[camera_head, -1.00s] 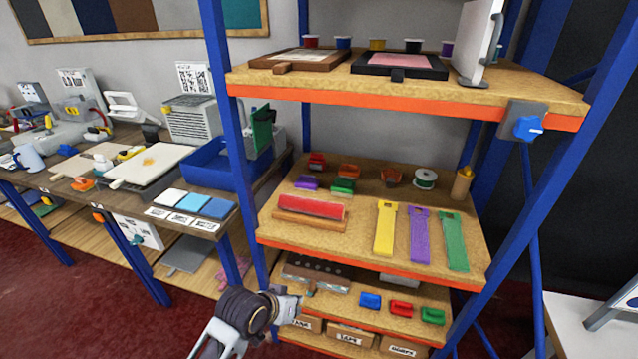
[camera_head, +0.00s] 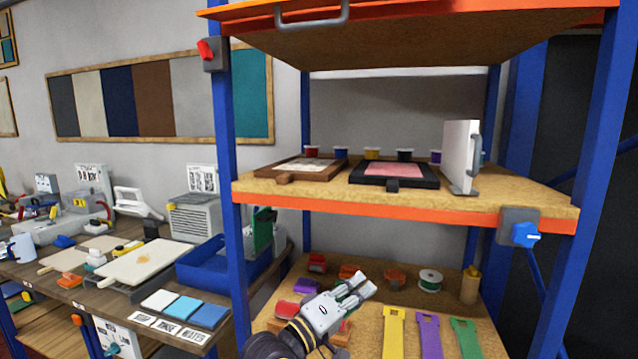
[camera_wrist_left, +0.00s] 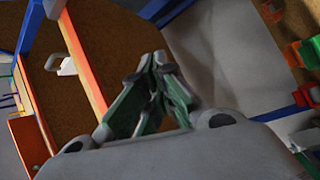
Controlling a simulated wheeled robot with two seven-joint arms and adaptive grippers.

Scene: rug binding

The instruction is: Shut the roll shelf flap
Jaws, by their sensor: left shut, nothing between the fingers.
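A white upright panel with a grey handle (camera_head: 461,157) stands nearly edge-on at the right of the middle shelf (camera_head: 400,205). Overhead, an orange-fronted board (camera_head: 420,20) with a grey bar handle (camera_head: 312,15) shows its wooden underside. I cannot tell for certain which of these is the roll shelf flap. My left gripper (camera_head: 360,284) is shut and empty, in front of the lower shelf and below the middle shelf's orange edge. Its closed fingers (camera_wrist_left: 155,85) also show in the left wrist view, with nothing between them. My right gripper is out of view.
Blue posts (camera_head: 225,190) frame the rack. A blue knob (camera_head: 525,234) sits at the middle shelf's right front, and a red switch (camera_head: 207,50) on the left post. Two framed screens lie on the middle shelf. Tape strips (camera_head: 395,330) and small items fill the lower shelf.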

